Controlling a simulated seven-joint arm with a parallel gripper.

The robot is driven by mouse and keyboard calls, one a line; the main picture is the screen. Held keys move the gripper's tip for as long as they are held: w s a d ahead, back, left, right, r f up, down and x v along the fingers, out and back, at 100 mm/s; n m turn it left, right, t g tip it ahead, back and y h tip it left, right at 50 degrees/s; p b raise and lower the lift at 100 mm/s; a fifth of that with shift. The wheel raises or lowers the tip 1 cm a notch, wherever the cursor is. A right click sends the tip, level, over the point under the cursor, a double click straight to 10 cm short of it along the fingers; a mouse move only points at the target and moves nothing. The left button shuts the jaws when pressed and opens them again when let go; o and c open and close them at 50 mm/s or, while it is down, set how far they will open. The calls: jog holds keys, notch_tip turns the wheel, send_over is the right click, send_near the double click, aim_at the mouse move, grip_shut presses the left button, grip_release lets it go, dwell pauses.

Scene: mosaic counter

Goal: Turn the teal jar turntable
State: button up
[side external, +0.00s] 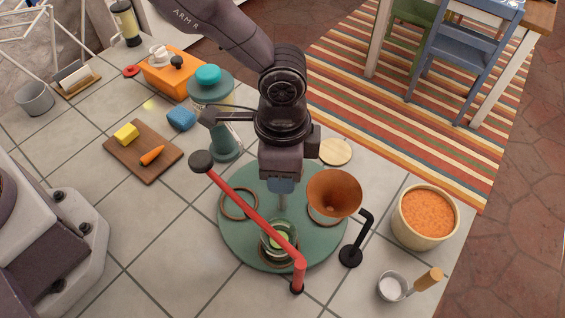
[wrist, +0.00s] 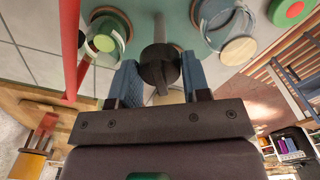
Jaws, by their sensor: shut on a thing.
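The teal turntable (side external: 265,258) is a round disc flat on the tiled counter, with brown rings set into its top. It fills the top of the wrist view (wrist: 178,20). My gripper (side external: 283,190) points down over the disc's middle. In the wrist view its blue fingers (wrist: 160,82) are shut on the dark central knob (wrist: 158,66). A glass jar with green inside (side external: 279,240) stands at the disc's front; it also shows in the wrist view (wrist: 104,42). A teal-grey jar (side external: 225,142) is at the back left, partly behind my arm.
A red bar (side external: 250,208) with a black knob slants over the disc's front left. A copper funnel (side external: 334,190) on a black stand overhangs the right. An orange-filled tub (side external: 425,217) is farther right. A cutting board (side external: 143,152) is left; tiles between are clear.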

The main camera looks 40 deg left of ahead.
jog(key=shift+r+m, duration=0.1)
jog(key=shift+m, duration=3.2)
jog(key=o, duration=1)
notch_tip(320, 180, up, 13)
